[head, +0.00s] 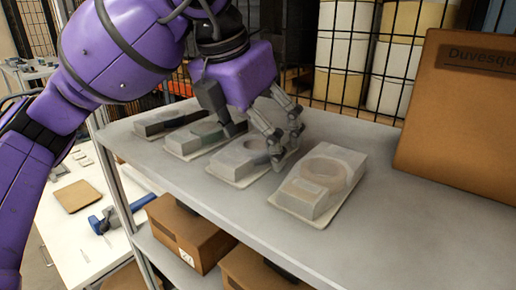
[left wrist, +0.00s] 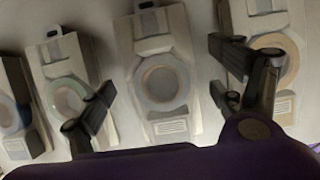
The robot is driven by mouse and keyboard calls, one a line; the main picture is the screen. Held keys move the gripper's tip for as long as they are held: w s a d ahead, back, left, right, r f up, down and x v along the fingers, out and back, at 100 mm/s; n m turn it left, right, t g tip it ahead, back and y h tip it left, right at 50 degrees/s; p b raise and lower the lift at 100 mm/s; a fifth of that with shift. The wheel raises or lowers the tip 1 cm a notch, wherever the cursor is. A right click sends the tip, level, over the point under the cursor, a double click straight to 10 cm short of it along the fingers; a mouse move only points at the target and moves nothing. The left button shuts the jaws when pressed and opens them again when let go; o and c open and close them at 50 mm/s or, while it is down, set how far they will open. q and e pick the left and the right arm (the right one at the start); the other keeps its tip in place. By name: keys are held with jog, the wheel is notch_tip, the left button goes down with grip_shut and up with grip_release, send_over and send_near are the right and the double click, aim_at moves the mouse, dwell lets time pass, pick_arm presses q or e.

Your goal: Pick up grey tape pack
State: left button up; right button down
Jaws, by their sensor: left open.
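The grey tape pack (head: 237,162) lies flat on the grey shelf, a clear blister with a grey reel, third from the left in the row. My left gripper (head: 262,136) is open above it, and its fingers hide part of the pack in the head view. In the left wrist view the grey tape pack (left wrist: 162,82) lies between the spread fingers of my left gripper (left wrist: 163,88), with nothing held. Whether the fingers touch it I cannot tell. My right gripper is not in view.
A tan tape pack (head: 322,183) lies to the right. A green tape pack (head: 200,139) and a dark tape pack (head: 168,122) lie to the left. A cardboard box (head: 460,125) stands at the back right of the shelf (head: 400,230). Wire mesh runs behind. The front right is clear.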

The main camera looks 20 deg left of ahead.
pick_arm(q)
jog(key=shift+s+a, duration=0.1)
jog(key=c, duration=1.4)
